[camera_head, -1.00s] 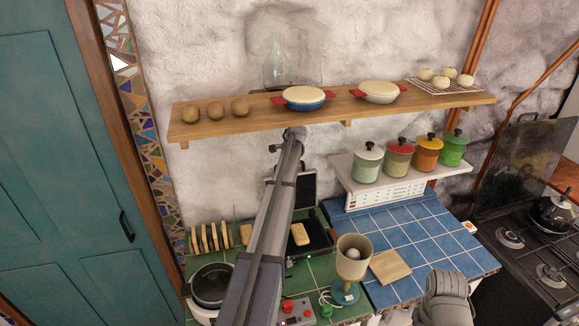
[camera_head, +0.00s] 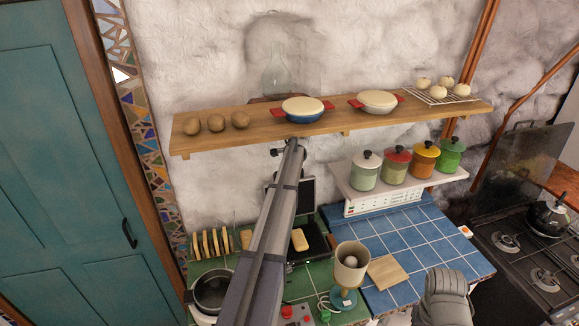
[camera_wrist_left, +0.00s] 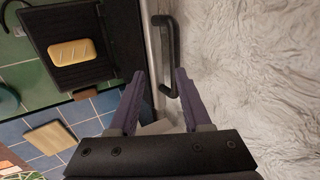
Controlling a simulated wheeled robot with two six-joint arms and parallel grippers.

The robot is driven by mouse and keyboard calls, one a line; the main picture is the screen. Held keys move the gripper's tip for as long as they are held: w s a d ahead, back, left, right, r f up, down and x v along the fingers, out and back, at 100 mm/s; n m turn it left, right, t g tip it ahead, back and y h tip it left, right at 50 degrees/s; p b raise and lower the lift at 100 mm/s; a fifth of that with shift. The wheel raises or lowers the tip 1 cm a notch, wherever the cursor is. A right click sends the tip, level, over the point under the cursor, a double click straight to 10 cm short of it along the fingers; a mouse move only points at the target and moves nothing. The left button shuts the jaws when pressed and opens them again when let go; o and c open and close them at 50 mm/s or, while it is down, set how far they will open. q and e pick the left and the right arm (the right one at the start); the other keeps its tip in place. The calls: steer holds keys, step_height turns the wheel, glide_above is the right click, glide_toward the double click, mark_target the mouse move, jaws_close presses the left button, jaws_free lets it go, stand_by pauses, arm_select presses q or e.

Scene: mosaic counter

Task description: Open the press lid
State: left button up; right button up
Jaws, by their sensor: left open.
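The press is black. Its lid (camera_head: 307,193) stands upright at the back of its open base (camera_head: 316,236) in the head view, and my left arm covers part of both. A bread slice (camera_head: 300,240) lies on the base; it also shows in the left wrist view (camera_wrist_left: 70,52). There the lid (camera_wrist_left: 124,40) is seen nearly edge-on, with its black bar handle (camera_wrist_left: 168,40) facing the wall. My left gripper (camera_wrist_left: 160,75) is open, its fingertips on either side of the handle's near end. I cannot tell whether they touch it.
A wooden shelf (camera_head: 245,142) with pots and eggs runs above the press. A rack of toast (camera_head: 212,243), a pan (camera_head: 211,290) and a goblet-shaped cup (camera_head: 352,262) stand close by. The blue tiles (camera_head: 430,240) to the right are mostly clear.

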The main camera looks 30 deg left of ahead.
arm_select(q)
steer(key=s+d, duration=0.7)
steer(key=d, duration=0.1)
steer(key=shift+d+r, duration=0.15)
steer(key=s+d+f+n+g+h, duration=0.15)
steer(key=s+d+n, duration=0.25)
steer(key=s+d, duration=1.1)
steer(key=s+d+f+n+g+h, duration=0.1)
steer(key=s+d+n+h, duration=0.25)
steer(key=s+d, duration=1.1)
steer(key=d+f+m+b, duration=0.1)
steer(key=d+f+b, duration=0.3)
steer(key=f+b, duration=0.4)
steer(key=s+d+f+m+y+b, duration=0.1)
steer(key=d+f+b, duration=0.3)
steer(key=f+b, duration=0.4)
steer(key=s+d+f+m+g+y+b, duration=0.1)
steer(key=d+f+b, duration=0.4)
steer(key=f+b, duration=0.3)
steer(key=shift+s, duration=0.25)
